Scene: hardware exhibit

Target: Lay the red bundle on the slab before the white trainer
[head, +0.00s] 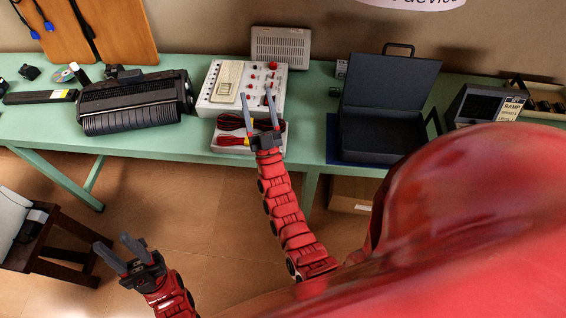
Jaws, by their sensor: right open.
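The white trainer (221,100), with a beige panel and knobs, stands on the green bench. A pale slab (228,151) lies directly before it. On the slab are a dark cable coil (228,121) and a red bundle (236,138) of leads with a yellow part; my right gripper hides some of them. My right gripper (256,92) is open, its fingers pointing at the trainer, over its front area. Whether it touches anything I cannot tell. My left gripper (111,241) is open and empty, low at the left, away from the bench.
A black ribbed device (135,104) stands left of the trainer. An open dark case (382,130) stands to the right, with a grey unit (281,47) behind. A dark stool (62,240) is near my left gripper. My red body blocks the lower right.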

